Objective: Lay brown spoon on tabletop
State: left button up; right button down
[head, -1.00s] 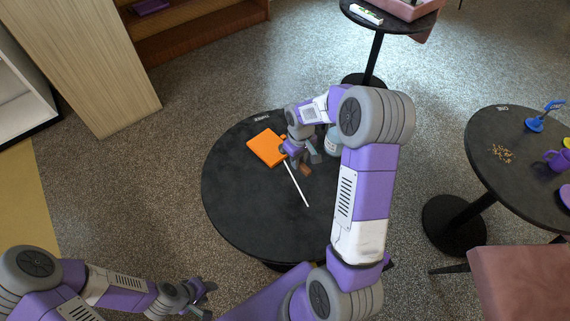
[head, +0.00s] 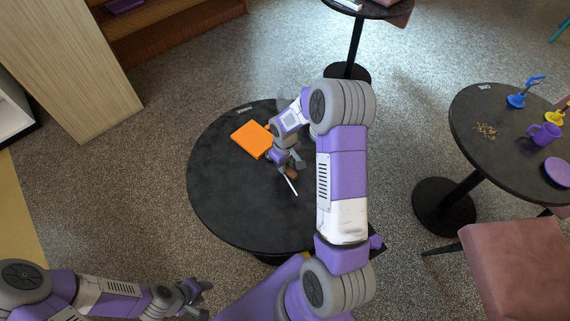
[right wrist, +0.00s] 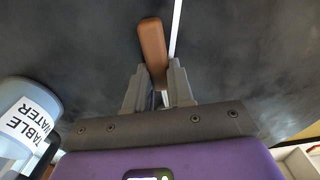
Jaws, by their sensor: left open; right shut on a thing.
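My right gripper (head: 289,168) is shut on the brown spoon (right wrist: 153,50), over the black round tabletop (head: 225,210). In the right wrist view the spoon's brown part sticks out beyond the fingertips (right wrist: 160,88). In the head view only a small brown bit (head: 292,174) shows beside the gripper. I cannot tell whether the spoon touches the tabletop. My left gripper (head: 197,293) is open and empty at the lower left, away from the table.
A thin white stick (head: 292,186) lies on the tabletop close by the spoon, partly covered by my right gripper. An orange flat square (head: 250,139) lies further back. A table water bottle (right wrist: 28,118) stands beside the gripper. The tabletop's near left is clear.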

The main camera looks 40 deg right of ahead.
jog(key=c, duration=1)
grip_release()
jog(key=shift+f, duration=0.1)
jog(key=shift+r, duration=0.3)
notch_tip(320, 180, up, 12)
jog(key=p, duration=0.3)
jog(key=shift+f, duration=0.15)
